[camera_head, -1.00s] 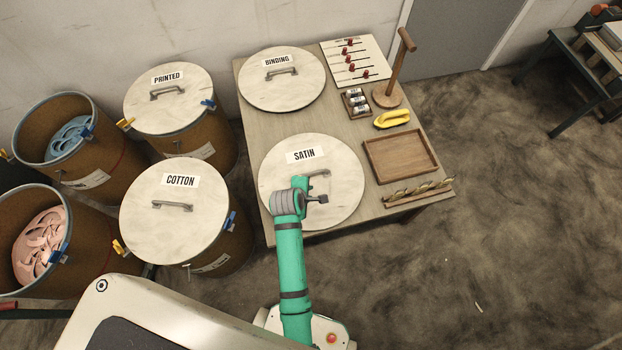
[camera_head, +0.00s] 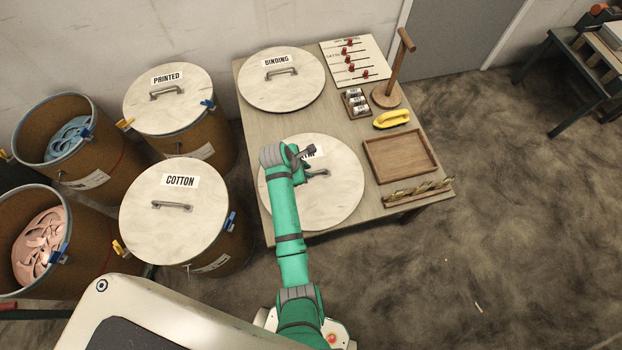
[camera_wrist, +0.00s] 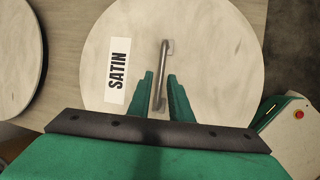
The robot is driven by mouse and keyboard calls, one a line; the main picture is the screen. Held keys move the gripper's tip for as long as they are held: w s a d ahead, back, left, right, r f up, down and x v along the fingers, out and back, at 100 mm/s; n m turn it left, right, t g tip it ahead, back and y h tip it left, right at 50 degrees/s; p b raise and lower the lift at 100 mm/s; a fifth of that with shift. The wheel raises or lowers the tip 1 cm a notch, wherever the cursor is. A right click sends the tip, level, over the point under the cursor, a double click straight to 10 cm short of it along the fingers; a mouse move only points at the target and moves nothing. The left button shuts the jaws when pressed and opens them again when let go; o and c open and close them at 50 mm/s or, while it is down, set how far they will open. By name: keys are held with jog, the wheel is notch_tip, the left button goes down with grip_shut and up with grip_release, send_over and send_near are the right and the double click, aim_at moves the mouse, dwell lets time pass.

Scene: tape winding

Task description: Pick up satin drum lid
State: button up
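The satin drum lid (camera_head: 335,205) is a round pale disc lying flat on the wooden table, with a grey bar handle (camera_head: 318,173) and a label that my arm partly covers in the head view. In the wrist view the whole label "SATIN" shows on the lid (camera_wrist: 215,60), beside the handle (camera_wrist: 162,70). My gripper (camera_wrist: 161,82) is open, its two green fingers apart on either side of the handle's near end in that picture. I cannot tell how far above the handle the fingertips are.
The binding lid (camera_head: 281,90) lies behind on the same table (camera_head: 250,140). To the right are a wooden tray (camera_head: 428,172), a yellow object (camera_head: 391,119), a wooden stand (camera_head: 388,96) and a rack of twisted rods (camera_head: 418,190). Drums with cotton (camera_head: 165,230) and printed (camera_head: 160,120) lids stand left.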

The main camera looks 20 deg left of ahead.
jog(key=shift+x, duration=2.65)
jog(key=shift+s, duration=0.15)
jog(key=c, duration=0.3)
jog(key=shift+a, duration=0.15)
grip_shut()
